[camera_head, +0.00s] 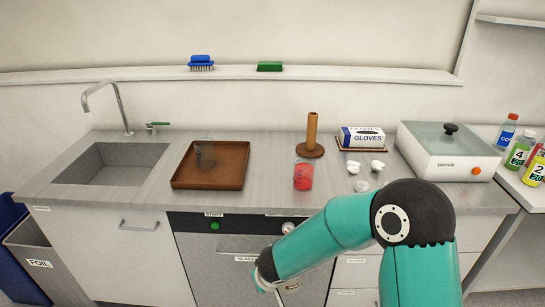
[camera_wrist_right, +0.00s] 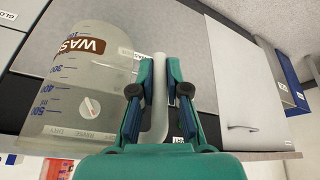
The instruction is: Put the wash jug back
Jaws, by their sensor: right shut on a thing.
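The wash jug (camera_wrist_right: 75,85) is a clear jug with a brown label and blue scale marks, at the left of the right wrist view. My right gripper (camera_wrist_right: 159,72) is shut on the jug's pale upright handle (camera_wrist_right: 160,105). In the head view my right gripper (camera_head: 264,282) is low in front of the dishwasher, and the arm hides most or all of the jug. My left gripper is not in view.
The dishwasher front (camera_head: 195,250) has a green start button (camera_head: 215,225). On the counter are a brown tray (camera_head: 210,184) with a clear glass, a red-filled beaker (camera_head: 303,177), a wooden post (camera_head: 311,135), crumpled white pieces and a dryer (camera_head: 450,150). The sink (camera_head: 105,165) is at left.

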